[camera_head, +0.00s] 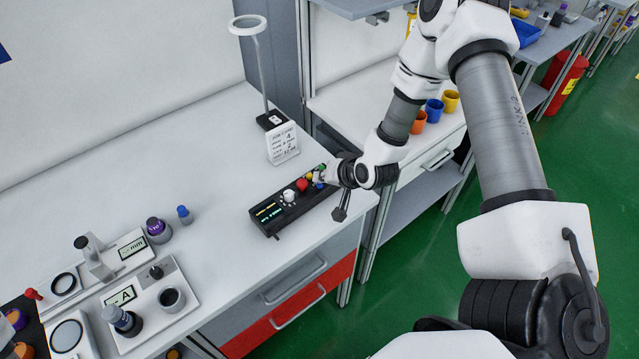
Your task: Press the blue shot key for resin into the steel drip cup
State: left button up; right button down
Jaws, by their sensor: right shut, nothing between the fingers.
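A black control box (272,226) with a lit display stands near the right front edge of the white bench. It carries a white knob (288,195), a red key (302,185), a blue key (319,184) and green and yellow parts at its far end. The gripper hides part of the box's right end. A small grey round cup (172,298), perhaps the steel drip cup, sits on a light instrument plate at lower left. My left gripper is not in view.
A printed card (283,144) and a ring lamp (248,26) stand behind the box. Colored cups (434,110) stand on the far bench. The bench's middle is clear.

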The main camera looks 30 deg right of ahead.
aim_at(322, 185)
jog(key=shift+f+b, duration=0.45)
jog(key=shift+f, duration=0.05)
jog(key=shift+r, duration=0.1)
dwell(0.5)
jog(key=shift+r+p, duration=0.7)
jog(key=shift+r, duration=0.15)
notch_tip(322, 185, up, 5)
jog(key=p, duration=0.4)
dwell(0.5)
